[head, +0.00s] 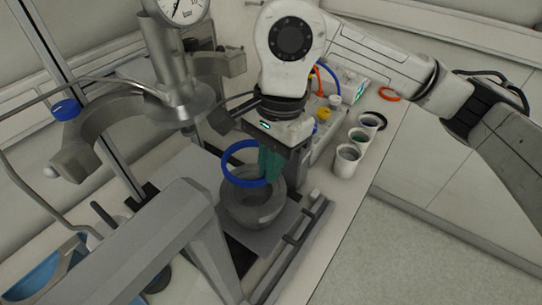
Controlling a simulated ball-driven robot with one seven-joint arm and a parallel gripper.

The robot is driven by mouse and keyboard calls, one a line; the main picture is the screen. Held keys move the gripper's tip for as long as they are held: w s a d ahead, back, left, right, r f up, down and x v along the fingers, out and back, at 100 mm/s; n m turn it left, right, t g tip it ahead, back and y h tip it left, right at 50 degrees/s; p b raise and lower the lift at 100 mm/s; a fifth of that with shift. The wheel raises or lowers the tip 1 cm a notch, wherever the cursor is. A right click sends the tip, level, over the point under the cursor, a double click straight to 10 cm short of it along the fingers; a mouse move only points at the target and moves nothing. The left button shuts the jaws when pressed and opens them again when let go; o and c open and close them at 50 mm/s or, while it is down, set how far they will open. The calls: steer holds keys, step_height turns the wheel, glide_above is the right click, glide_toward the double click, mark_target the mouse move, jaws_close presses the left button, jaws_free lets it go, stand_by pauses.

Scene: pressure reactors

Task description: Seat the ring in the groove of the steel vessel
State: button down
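A blue ring (226,169) is at the teal fingers of my gripper (270,165). The fingers look shut on the ring's right side, and the ring hangs out to the left, tilted. The grey steel vessel (243,213) stands open on a square plate below. The ring and fingertips are over its far part, and the ring's lower edge overlaps the vessel's rim in the picture. I cannot tell whether they touch. The groove is hard to make out; the ring and fingers cover part of the rim.
A steel reactor head with a gauge (182,9) and open clamp halves (108,138) stand at the left and behind. Several white cups (346,162) and an orange ring (389,95) are on the bench at the right. A grey frame (165,225) stands in front, left of the vessel.

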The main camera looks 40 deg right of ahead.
step_height(320, 180, down, 3)
steer(key=shift+r+b, duration=0.1)
steer(key=shift+b, duration=0.6)
step_height(320, 180, down, 3)
steer(key=b, duration=0.4)
steer(key=shift+b, duration=1)
stand_by(0.9)
steer(key=shift+f+b, duration=0.3)
steer(key=shift+b, duration=0.4)
stand_by(0.4)
steer(key=c, duration=1.8)
jaws_free()
steer(key=o, duration=0.5)
steer(key=shift+o, duration=0.2)
steer(key=r, duration=0.3)
steer(key=d+r, duration=0.1)
steer(key=r, duration=0.6)
steer(key=shift+w+d+r, duration=0.15)
steer(key=shift+d+r, duration=0.15)
steer(key=shift+r, duration=0.05)
